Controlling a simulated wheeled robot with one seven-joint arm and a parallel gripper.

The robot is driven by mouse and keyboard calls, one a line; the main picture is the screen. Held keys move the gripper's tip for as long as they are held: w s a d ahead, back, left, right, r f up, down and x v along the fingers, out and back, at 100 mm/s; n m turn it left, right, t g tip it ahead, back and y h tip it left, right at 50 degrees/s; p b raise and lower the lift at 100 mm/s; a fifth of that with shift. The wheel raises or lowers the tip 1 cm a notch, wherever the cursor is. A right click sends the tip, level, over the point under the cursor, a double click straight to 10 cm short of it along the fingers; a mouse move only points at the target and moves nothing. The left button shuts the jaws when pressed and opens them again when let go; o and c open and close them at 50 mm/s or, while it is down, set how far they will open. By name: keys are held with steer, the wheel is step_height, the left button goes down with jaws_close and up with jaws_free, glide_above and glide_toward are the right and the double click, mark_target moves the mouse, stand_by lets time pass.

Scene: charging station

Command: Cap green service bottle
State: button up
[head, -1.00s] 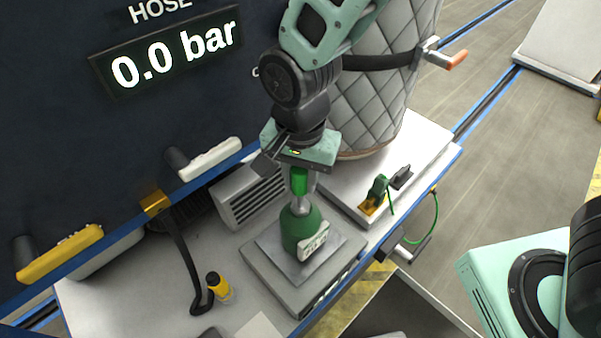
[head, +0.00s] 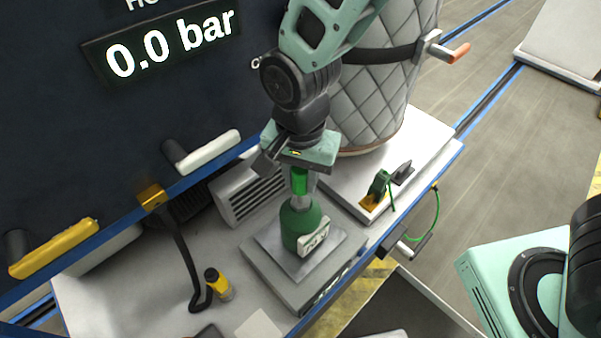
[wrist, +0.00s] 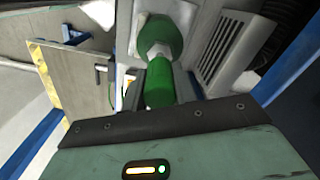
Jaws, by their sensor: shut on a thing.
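The green service bottle (head: 301,226) stands upright on a square metal plate (head: 274,252) on the bench, with a white label on its side. A bright green cap (head: 300,181) is at the bottle's metal neck, directly above the body. My gripper (head: 299,170) is above the bottle, pointing down, and shut on the cap. In the wrist view the cap (wrist: 160,83) sits in line with the neck and the bottle (wrist: 162,34) behind it. Whether the cap is fully seated is hard to tell.
A grey vented box (head: 248,195) is behind the plate. A green clip-like tool (head: 379,186) is at the right, near the quilted tank (head: 375,95). The panel reads 0.0 bar.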

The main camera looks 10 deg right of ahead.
mark_target(301, 189)
steer(key=shift+f+b, duration=1.2)
steer(key=shift+f, duration=0.65)
steer(key=o, duration=1)
steer(key=shift+r, duration=0.1)
step_height(301, 189, up, 17)
steer(key=shift+r+b, duration=0.2)
steer(key=shift+b, duration=1.05)
steer(key=s+d+f+n, duration=0.2)
steer(key=s+f+n, duration=0.1)
steer(key=n, duration=0.1)
steer(key=s+d+f+n+b, duration=0.1)
steer(key=s+d+f+n, duration=0.2)
steer(key=s+f+n, duration=0.1)
steer(key=s+d+f+n+b, duration=0.1)
steer(key=s+d+f+n, duration=0.2)
steer(key=s+n, duration=0.1)
steer(key=shift+s+f+n+y, duration=0.2)
steer(key=shift+f+n+y, duration=0.15)
steer(key=shift+n, duration=0.45)
